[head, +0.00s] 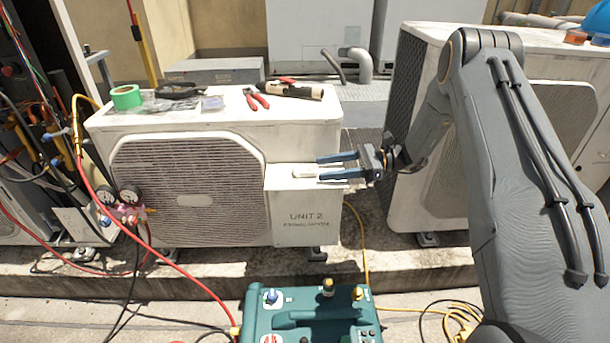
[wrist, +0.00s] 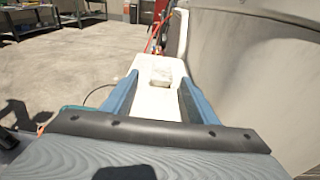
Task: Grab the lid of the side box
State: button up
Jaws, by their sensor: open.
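The side box (head: 305,218) is the white, UNIT 2-labelled box on the right front of the middle condenser. Its pale lid (head: 278,180) lies flat on top and carries a small raised grip (head: 304,171). My gripper (head: 319,168) is open and empty, its blue fingers pointing left over the lid's right part. The fingertips look just right of the raised grip; the exact gap and height are hard to tell. In the wrist view, the raised grip (wrist: 161,76) shows between and slightly beyond my gripper's fingers (wrist: 160,82), with the white lid (wrist: 150,100) below.
The condenser top (head: 215,118) stands behind the lid, bearing green tape (head: 126,97), red-handled pliers (head: 256,98) and other tools. Another condenser (head: 440,190) stands close on the right. A red hose (head: 180,265) and a teal machine (head: 262,315) are in front.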

aim_at(312, 169)
jog(key=a, duration=0.5)
jog(key=shift+w+f, duration=0.2)
jog(key=shift+f, duration=0.05)
jog(key=shift+d, duration=0.1)
jog(key=c, duration=1.3)
